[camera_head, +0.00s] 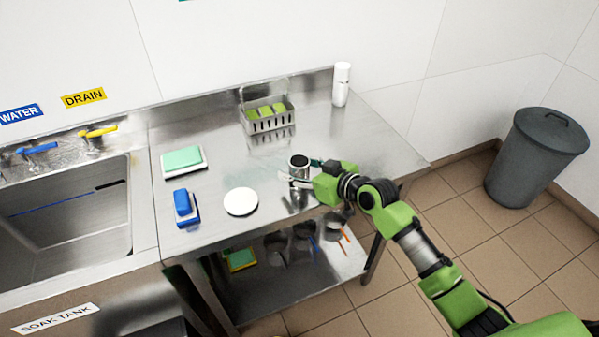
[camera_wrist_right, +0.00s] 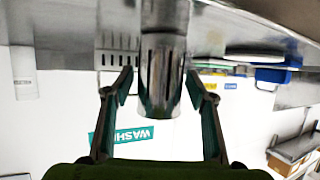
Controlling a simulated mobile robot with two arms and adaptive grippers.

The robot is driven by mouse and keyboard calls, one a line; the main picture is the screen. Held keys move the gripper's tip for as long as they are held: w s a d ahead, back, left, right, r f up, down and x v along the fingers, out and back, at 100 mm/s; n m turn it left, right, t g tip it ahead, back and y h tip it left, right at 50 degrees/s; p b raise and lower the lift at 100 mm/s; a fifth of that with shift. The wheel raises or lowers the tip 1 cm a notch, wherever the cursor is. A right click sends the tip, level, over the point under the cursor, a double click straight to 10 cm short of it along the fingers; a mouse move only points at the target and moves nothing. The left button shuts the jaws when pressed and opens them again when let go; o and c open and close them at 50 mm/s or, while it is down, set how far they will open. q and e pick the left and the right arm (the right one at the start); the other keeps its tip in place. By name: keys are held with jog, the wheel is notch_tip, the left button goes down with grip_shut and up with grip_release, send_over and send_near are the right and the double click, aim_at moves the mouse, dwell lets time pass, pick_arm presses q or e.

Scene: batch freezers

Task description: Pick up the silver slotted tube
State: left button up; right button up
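The silver slotted tube (camera_head: 299,164) stands upright on the steel table, with its dark open top showing in the head view. My right gripper (camera_head: 302,172) reaches in from the right at the tube's height. In the right wrist view, which is upside down, the tube (camera_wrist_right: 162,75) stands between the two fingers of the right gripper (camera_wrist_right: 160,76). The fingers are spread, one on each side of the tube, with a narrow gap on the left; contact on the right is hard to tell. My left gripper is not in view.
On the steel table (camera_head: 340,140) are a wire basket with green sponges (camera_head: 268,118), a white bottle (camera_head: 341,84), a white disc (camera_head: 240,201), a blue brush (camera_head: 184,205) and a green pad on a tray (camera_head: 184,160). A sink (camera_head: 70,215) is left; a grey bin (camera_head: 535,160) stands right.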

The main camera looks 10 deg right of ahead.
jog(key=c, duration=0.9)
jog(key=shift+r, duration=0.1)
